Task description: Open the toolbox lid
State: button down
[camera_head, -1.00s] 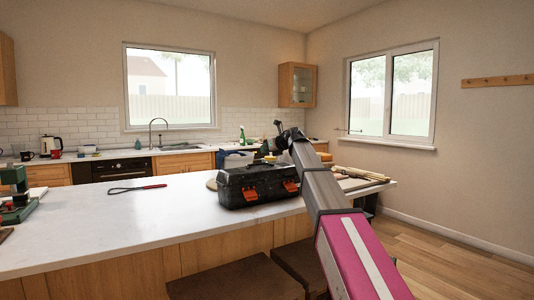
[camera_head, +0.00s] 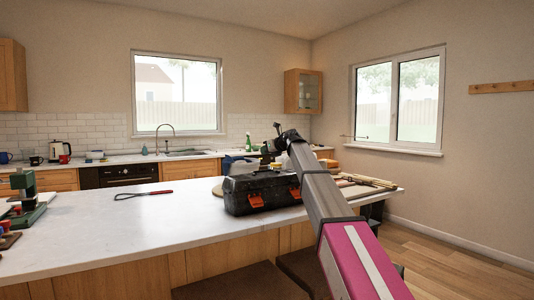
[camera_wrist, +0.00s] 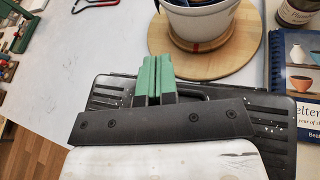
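The black toolbox (camera_head: 240,195) stands on the white counter, its lid down and two orange latches (camera_head: 256,201) on the front. In the wrist view, the ribbed black lid (camera_wrist: 272,118) lies under my gripper (camera_wrist: 160,68). The green fingers are side by side with only a thin line between them, so the gripper looks shut. A dark handle (camera_wrist: 196,92) shows just right of the fingers. I cannot tell whether they touch it. In the head view, my arm covers the toolbox's right end and the fingers cannot be made out.
A white pot (camera_wrist: 200,22) on a round wooden board (camera_wrist: 236,55) stands close beyond the toolbox. A book (camera_wrist: 296,75) and a bottle (camera_wrist: 298,10) are at the right.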

jog(key=shift+w+a, duration=0.45)
jog(key=shift+w, duration=0.2)
jog(key=shift+w+a, duration=0.45)
jog(key=shift+w, duration=0.2)
jog(key=shift+s+r, duration=0.1)
dwell(0.8)
